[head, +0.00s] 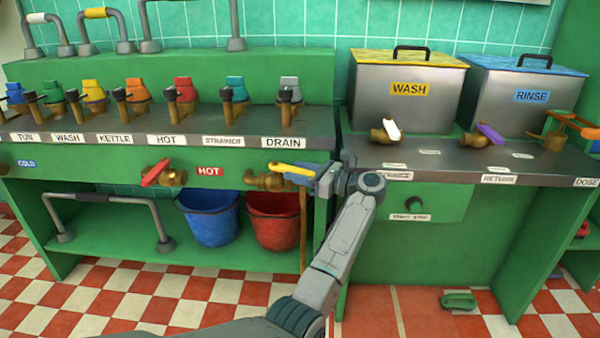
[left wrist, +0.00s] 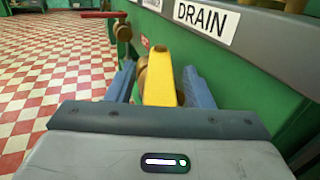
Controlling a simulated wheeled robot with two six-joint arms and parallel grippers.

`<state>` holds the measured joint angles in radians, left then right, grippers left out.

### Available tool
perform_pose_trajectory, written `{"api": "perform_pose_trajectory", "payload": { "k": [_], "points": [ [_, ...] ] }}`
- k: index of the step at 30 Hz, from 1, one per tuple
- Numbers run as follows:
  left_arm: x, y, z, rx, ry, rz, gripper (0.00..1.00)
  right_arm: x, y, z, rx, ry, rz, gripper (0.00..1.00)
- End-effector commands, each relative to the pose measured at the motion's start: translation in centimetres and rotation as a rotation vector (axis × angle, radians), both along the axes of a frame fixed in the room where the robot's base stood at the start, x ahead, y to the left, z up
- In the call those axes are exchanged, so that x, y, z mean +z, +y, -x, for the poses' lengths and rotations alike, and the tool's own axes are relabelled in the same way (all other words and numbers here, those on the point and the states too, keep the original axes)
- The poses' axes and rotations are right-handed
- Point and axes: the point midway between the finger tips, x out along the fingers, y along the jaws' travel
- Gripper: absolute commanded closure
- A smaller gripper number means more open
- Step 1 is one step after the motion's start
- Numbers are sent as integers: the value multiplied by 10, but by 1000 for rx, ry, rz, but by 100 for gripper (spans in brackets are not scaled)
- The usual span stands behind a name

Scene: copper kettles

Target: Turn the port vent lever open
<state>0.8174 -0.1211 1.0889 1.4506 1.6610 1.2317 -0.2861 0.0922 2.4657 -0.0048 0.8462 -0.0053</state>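No label reading port vent can be made out. A yellow lever (head: 288,169) sits on a brass valve (head: 265,182) on the green front panel, below the DRAIN label (head: 283,143). The lever lies nearly level and points right. My left gripper (head: 318,178) is at its free end. In the left wrist view the yellow lever (left wrist: 160,75) stands between the two blue fingers (left wrist: 160,85), with narrow gaps on both sides, so the gripper is open around it. The brass valve is partly hidden behind the lever there. My right gripper is not in view.
A red lever (head: 155,173) is on another valve to the left, beside the HOT label (head: 209,171). A blue bucket (head: 209,217) and a red bucket (head: 273,220) stand below. The WASH tank (head: 405,95) and a white-handled tap (head: 391,129) are to the right.

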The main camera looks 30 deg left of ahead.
Motion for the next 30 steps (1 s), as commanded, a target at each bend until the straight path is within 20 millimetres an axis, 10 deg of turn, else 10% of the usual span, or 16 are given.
{"api": "perform_pose_trajectory", "payload": {
  "k": [8,30],
  "points": [
    [0,-6,0,-1,1,1,53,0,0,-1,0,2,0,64],
    [0,-108,-4,0,0,0,53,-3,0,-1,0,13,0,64]
  ]
}}
